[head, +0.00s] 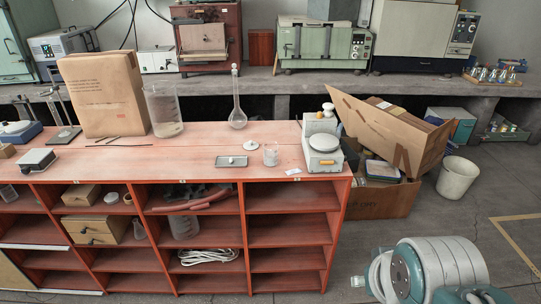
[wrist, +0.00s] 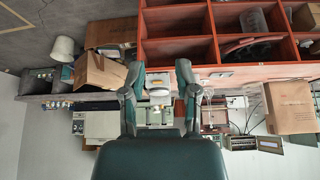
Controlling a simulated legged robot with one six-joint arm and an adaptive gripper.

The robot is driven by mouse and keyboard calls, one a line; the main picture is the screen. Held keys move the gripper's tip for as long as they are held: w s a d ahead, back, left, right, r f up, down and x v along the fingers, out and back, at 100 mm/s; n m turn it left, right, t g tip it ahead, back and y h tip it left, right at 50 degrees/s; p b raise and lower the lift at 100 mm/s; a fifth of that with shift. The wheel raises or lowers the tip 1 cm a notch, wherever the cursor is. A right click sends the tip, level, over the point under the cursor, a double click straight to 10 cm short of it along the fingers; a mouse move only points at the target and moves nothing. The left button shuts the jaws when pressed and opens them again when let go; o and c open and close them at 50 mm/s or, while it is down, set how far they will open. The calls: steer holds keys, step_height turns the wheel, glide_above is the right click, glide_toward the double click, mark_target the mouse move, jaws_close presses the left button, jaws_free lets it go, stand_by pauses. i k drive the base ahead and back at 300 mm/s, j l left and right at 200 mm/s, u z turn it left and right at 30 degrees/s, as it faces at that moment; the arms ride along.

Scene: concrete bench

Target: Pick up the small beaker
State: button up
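The small beaker (head: 271,154), clear glass, stands upright on the reddish bench top (head: 190,160), left of the white balance (head: 322,150) and right of a shallow metal tray (head: 231,161). A small white dish (head: 251,145) lies just behind it. My gripper (wrist: 158,72) is open in the wrist view, with nothing between its two dark fingers. That view is upside down, and I cannot clearly make out the beaker in it. In the head view my arm is at the lower right, well apart from the beaker.
A large beaker (head: 163,110), a tall-necked flask (head: 237,100) and a brown paper package (head: 104,94) stand farther back left. Cardboard boxes (head: 385,130) and a white bucket (head: 458,178) are on the floor right of the shelf unit. The floor in front is clear.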

mark_target(271, 154)
steer(key=i+j, duration=0.25)
steer(key=i, duration=0.2)
steer(key=i+j, duration=0.2)
steer(key=i, duration=0.25)
steer(key=i+j+u, duration=0.1)
steer(key=i+j, duration=0.15)
steer(key=i, duration=0.25)
